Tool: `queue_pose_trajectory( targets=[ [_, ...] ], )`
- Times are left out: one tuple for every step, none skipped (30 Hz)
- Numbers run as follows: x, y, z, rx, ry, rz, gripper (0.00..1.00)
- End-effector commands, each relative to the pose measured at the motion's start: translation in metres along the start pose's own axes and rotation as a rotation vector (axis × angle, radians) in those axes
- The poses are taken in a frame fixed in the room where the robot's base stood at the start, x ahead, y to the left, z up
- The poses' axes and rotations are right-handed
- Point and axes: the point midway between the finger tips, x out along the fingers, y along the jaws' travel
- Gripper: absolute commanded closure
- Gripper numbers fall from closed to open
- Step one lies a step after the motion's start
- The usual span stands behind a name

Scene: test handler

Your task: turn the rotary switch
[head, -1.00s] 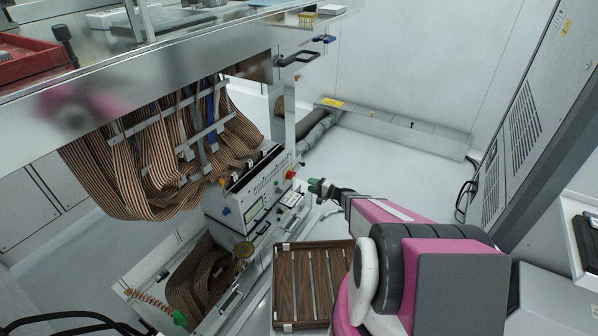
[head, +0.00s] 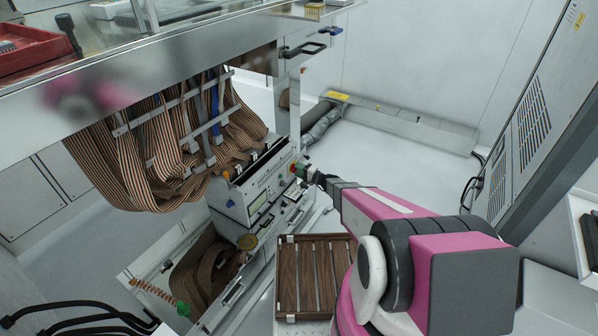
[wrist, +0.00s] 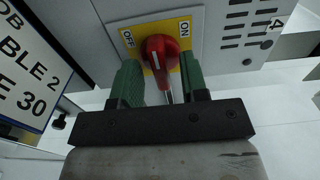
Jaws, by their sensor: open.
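The rotary switch (wrist: 158,46) is a red knob on a yellow plate (wrist: 195,18) marked OFF on the left and ON on the right in the wrist view. The knob's pointer lies roughly between the two marks, toward the bottom. My gripper (wrist: 160,66) has green fingers, one on each side of the knob, with small gaps showing, so it is open around it. In the head view, the knob shows as a small red spot (head: 293,168) on the front of a white instrument box (head: 258,203), and my gripper (head: 304,173) is right at it, partly hiding it.
Striped ribbon cables (head: 130,150) hang to the left under the metal table (head: 200,65). A brown slatted crate (head: 284,285) stands below my arm. A tall grey cabinet (head: 530,130) is at the right. A labelled sign (wrist: 25,70) sits left of the switch plate.

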Motion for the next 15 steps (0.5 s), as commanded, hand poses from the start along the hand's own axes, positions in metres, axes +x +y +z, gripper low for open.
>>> queue_pose_trajectory(
  targets=[
    [0.0011,0.0001,-0.0001,0.000,0.000,0.000,0.60],
    [0.0012,0.0001,-0.0001,0.000,0.000,0.000,0.60],
    [0.0013,0.0000,-0.0001,0.000,0.000,0.000,0.60],
    [0.0012,0.0000,-0.0001,0.000,0.000,0.000,0.60],
    [0.0011,-0.0001,-0.0001,0.000,0.000,0.000,0.60],
    [0.0010,0.0000,0.0000,0.000,0.000,0.000,0.60],
    [0.0010,0.0000,0.0000,0.000,0.000,0.000,0.60],
    [0.0010,0.0000,-0.0001,0.000,0.000,0.000,0.60],
    [0.0010,0.0000,-0.0001,0.000,0.000,0.000,0.73],
    [0.0010,-0.0001,0.0000,0.000,0.000,0.000,0.82],
    [0.0010,-0.0001,0.0000,0.000,0.000,0.000,0.92],
    [0.0010,0.0000,0.0000,0.000,0.000,0.000,1.00],
    [0.0009,0.0000,0.0000,0.000,0.000,0.000,1.00],
    [0.0009,0.0000,0.0000,0.000,0.000,0.001,1.00],
    [0.0009,0.0000,0.0000,0.000,0.000,0.001,1.00]
  ],
)
